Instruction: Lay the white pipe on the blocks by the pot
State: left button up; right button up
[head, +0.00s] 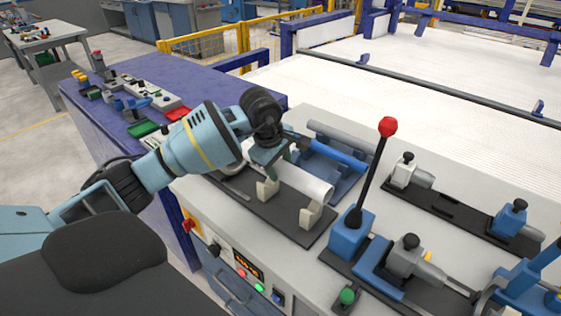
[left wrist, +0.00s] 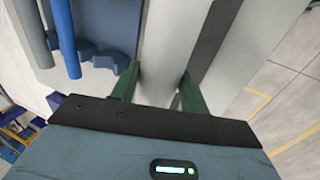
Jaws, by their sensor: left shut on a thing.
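The white pipe (head: 305,181) lies lengthwise over two beige blocks (head: 267,190) on a dark plate (head: 283,222) in the head view. I cannot tell whether it rests fully on both blocks. My left gripper (head: 275,158) comes down on the pipe from above and is shut on it. In the left wrist view the pipe (left wrist: 165,35) runs between the two green fingers of the gripper (left wrist: 160,88). The far end of the pipe is partly hidden by the gripper. I cannot make out a pot. My right gripper is not in view.
A blue tray (head: 346,184) behind the pipe holds a blue pipe (head: 340,155) and a grey pipe (head: 340,135). A lever with a red knob (head: 388,127) stands up to the right. Clamp fixtures (head: 404,257) fill the right side. Small parts crowd the purple table (head: 180,78).

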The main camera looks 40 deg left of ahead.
aim_at(279, 178)
pick_arm(q)
notch_tip(279, 178, down, 3)
jog(key=shift+f+b, duration=0.1)
jog(key=shift+b, duration=0.5)
jog(key=shift+f+b, duration=0.4)
jog(key=shift+f, duration=0.4)
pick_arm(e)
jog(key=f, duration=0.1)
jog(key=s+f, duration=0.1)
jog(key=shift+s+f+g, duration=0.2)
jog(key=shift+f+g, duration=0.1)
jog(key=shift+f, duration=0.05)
pick_arm(q)
jog(key=o, duration=1.1)
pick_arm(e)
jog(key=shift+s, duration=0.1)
pick_arm(q)
jog(key=shift+r, duration=0.1)
